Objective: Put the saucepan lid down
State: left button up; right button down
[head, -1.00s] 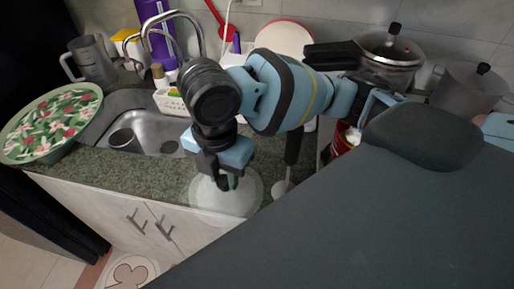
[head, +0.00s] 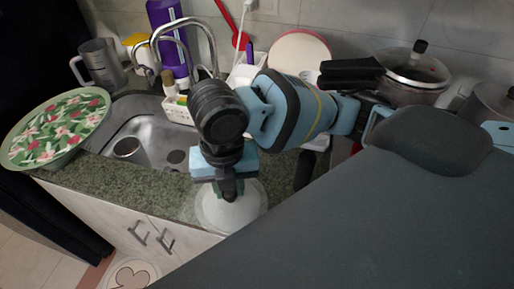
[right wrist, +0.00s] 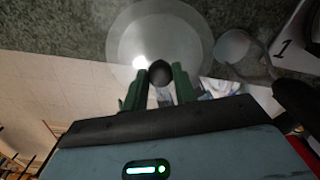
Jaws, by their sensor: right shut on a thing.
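The saucepan lid (head: 231,211) is a round, pale, see-through disc at the front of the granite counter in the head view. My right gripper (head: 229,192) points down and is shut on its knob. In the right wrist view the lid (right wrist: 160,30) shows beyond the fingers (right wrist: 160,88), with the dark knob (right wrist: 160,72) between them. The lid looks roughly level, close over the counter's front edge. I cannot tell whether it touches the counter. My left gripper is not in view.
The sink (head: 155,140) with a metal cup (head: 129,148) lies to the left. A floral tray (head: 55,125) stands at far left. A pressure cooker (head: 412,80) is at back right. A grey round utensil (right wrist: 234,46) lies beside the lid. Bare counter (head: 150,190) shows left of the lid.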

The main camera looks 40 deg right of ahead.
jog(key=w+d+f, duration=0.1)
jog(key=w+d, duration=0.7)
jog(key=d, duration=0.2)
jog(key=shift+w+d+b, duration=0.2)
jog(key=shift+w+b, duration=0.05)
jog(key=shift+b, duration=0.05)
jog(key=shift+f, duration=0.1)
jog(key=shift+w+d+f, duration=0.1)
jog(key=shift+d+f, duration=0.05)
jog(key=shift+f, duration=0.45)
jog(key=shift+w+d+f, duration=0.15)
jog(key=shift+d+f, duration=0.05)
jog(key=shift+f, duration=0.4)
jog(key=shift+w+d+f, duration=0.1)
jog(key=shift+d+f, duration=0.05)
jog(key=shift+f, duration=0.45)
jog(key=shift+f, duration=0.15)
jog(key=c, duration=1.1)
grip_release()
notch_tip(320, 180, up, 12)
jog(key=shift+r+p, duration=0.15)
jog(key=shift+p, duration=0.25)
